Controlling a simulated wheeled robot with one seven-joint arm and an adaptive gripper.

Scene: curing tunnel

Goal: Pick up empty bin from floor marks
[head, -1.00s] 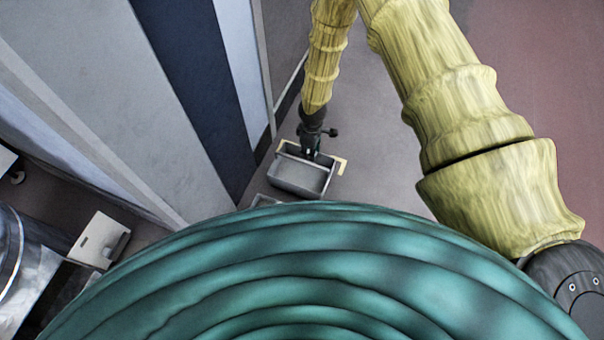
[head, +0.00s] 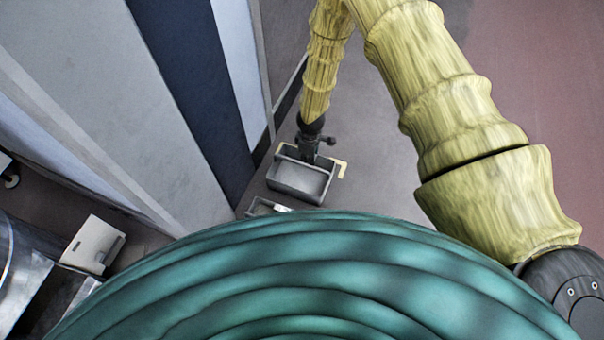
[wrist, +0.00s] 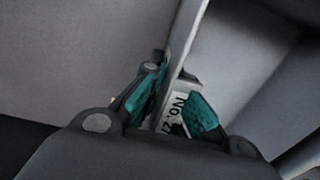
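The grey rectangular bin (head: 301,182) stands on the floor by a yellow corner mark (head: 343,169). It looks empty inside. My gripper (head: 309,157) points down at the bin's far wall. In the wrist view my two teal-padded fingers (wrist: 178,108) stand on either side of the bin's thin wall (wrist: 182,50). A white label (wrist: 173,112) reading about "No. 27" shows between the pads. A gap shows beside the right pad, so the fingers look open around the wall. Contact of the left pad with the wall is unclear.
A second grey container (head: 262,207) is partly hidden behind the teal curved surface (head: 320,270) in front. A tall grey and dark blue panel wall (head: 190,90) rises close on the left. A pale box (head: 94,244) stands at lower left. Open floor (head: 400,190) lies to the right.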

